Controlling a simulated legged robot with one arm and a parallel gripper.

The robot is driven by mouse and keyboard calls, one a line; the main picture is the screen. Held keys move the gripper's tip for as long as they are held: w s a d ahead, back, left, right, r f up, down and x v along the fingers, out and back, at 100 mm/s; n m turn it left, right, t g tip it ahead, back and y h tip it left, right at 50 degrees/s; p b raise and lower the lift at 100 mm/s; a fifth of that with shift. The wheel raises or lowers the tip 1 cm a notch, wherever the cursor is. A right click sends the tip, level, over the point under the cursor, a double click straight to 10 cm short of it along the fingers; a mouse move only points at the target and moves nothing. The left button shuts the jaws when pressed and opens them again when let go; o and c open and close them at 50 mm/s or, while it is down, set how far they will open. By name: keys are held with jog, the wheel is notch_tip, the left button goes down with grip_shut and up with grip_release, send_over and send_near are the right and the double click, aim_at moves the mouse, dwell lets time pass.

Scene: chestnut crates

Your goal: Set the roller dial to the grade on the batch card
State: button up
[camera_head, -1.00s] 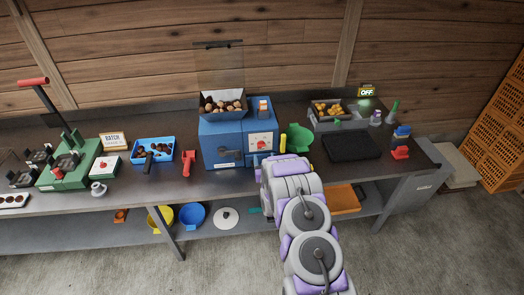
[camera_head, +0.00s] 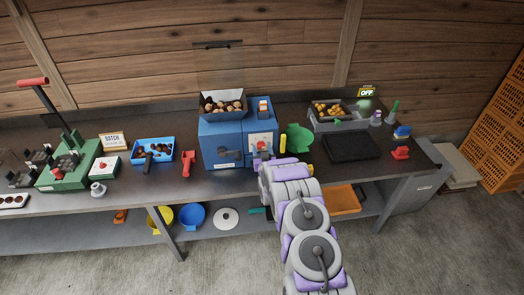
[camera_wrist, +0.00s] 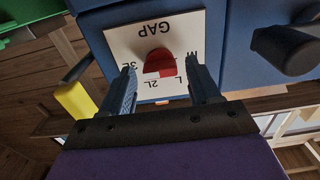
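The roller dial (camera_wrist: 158,60) is a red knob on a white plate marked GAP, upside down in the wrist view, with M, L, 2L and 3L around it. Its lower edge faces the L and 2L marks; its exact setting is unclear. The plate is on the front of the blue machine (camera_head: 223,130). My gripper (camera_wrist: 160,78) is open, one finger on each side of the knob; I cannot tell whether they touch it. In the head view my gripper (camera_head: 263,155) partly covers the plate. The batch card (camera_head: 112,141) stands at the left; its grade is too small to read.
A dark crank-like handle (camera_wrist: 292,48) juts from the machine beside the plate. A blue tray (camera_head: 153,144) and a red tool (camera_head: 188,162) sit left of the machine.

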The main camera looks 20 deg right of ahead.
jog(key=c, duration=0.9)
jog(key=n+b, duration=0.1)
jog(key=n, duration=0.2)
jog(key=shift+a+f+n+p, duration=0.1)
jog(key=shift+n+p, duration=0.2)
jog(key=shift+n, duration=1.85)
jog(key=shift+a+n+p, duration=0.1)
jog(key=shift+n+p, duration=0.2)
jog(key=shift+n, duration=1.85)
jog(key=shift+f, duration=0.1)
